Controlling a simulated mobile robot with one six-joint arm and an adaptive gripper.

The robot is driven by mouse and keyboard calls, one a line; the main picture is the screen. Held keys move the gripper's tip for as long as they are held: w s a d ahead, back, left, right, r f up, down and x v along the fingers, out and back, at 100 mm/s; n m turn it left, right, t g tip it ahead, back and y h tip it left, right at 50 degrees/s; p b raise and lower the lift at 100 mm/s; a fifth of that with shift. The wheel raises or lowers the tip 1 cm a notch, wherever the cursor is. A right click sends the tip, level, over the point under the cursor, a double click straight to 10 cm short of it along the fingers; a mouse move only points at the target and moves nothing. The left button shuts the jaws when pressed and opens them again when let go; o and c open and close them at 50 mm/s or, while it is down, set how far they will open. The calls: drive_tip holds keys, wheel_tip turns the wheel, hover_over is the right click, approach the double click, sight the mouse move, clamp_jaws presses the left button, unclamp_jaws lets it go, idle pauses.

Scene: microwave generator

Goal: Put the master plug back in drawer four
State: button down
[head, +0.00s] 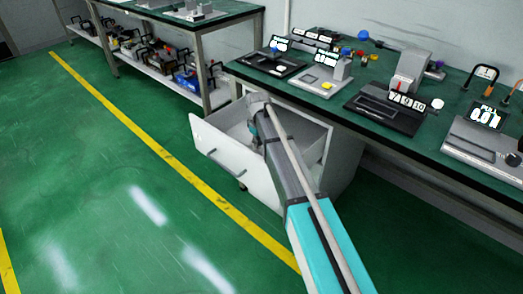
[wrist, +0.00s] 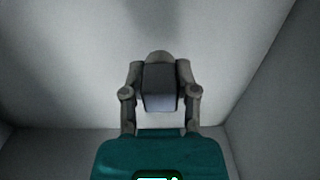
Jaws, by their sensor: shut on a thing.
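My gripper (wrist: 160,78) is shut on a small dark grey block with a rounded top, which I take for the master plug (wrist: 161,98). The fingers press it from both sides in the wrist view. Pale drawer walls surround it there, and the drawer floor lies behind it. In the head view an open white drawer (head: 213,157) sticks out of a white cabinet (head: 275,187) under the bench. My arm reaches over it, with my gripper (head: 254,133) down inside. The plug is hidden there. I cannot tell whether it touches the floor, or read any drawer number.
A green-topped bench (head: 400,157) above the cabinet carries several instruments with displays. A second bench (head: 222,17) at the back has a lower shelf of tools and boxes. The green floor left of the drawer is clear, with a yellow line (head: 160,142).

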sight(258, 138)
drive_tip(key=shift+f+b, duration=1.2)
drive_tip(key=shift+f, duration=0.3)
drive_tip(key=shift+f, duration=0.1)
drive_tip(key=shift+c, duration=1.9)
unclamp_jaws()
drive_tip(key=shift+r, duration=0.25)
wheel_tip(258, 138, up, 12)
drive_tip(key=p, duration=1.2)
drive_tip(key=shift+f, duration=0.1)
